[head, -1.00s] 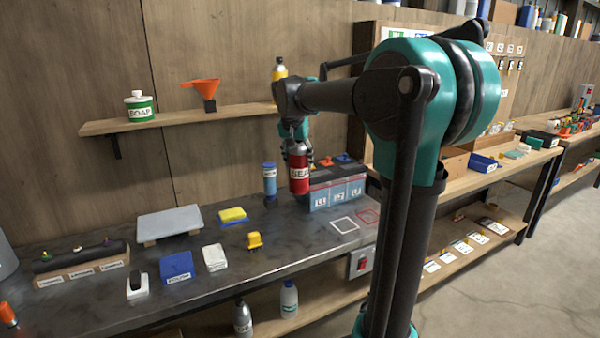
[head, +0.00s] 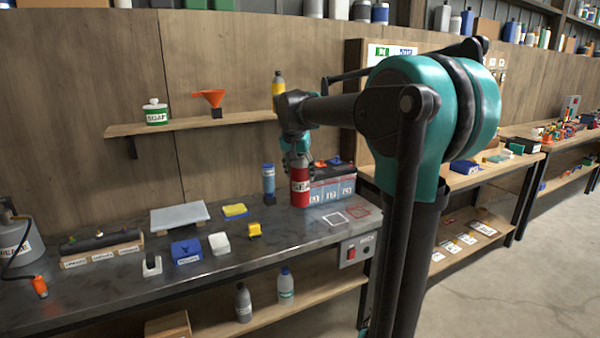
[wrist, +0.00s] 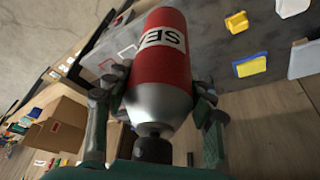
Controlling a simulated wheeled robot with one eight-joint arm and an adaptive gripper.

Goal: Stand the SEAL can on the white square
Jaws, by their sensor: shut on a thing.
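The SEAL can (head: 300,190) is red with a white label and a silver shoulder. My gripper (head: 298,160) is shut on its upper part and holds it upright over the workbench; I cannot tell whether its base touches the bench. In the wrist view the can (wrist: 162,50) fills the middle, with a finger of my gripper (wrist: 155,108) on each side. The white square (head: 335,219) is an outline on the bench, to the right of the can and nearer the bench's front edge. Nothing stands on it.
A red square outline (head: 359,213) lies right of the white one. A battery-like box (head: 332,188) with labels stands behind the can, and a blue bottle (head: 268,182) stands to its left. A yellow block (head: 254,229) lies to the front left. A wooden shelf (head: 190,124) hangs above.

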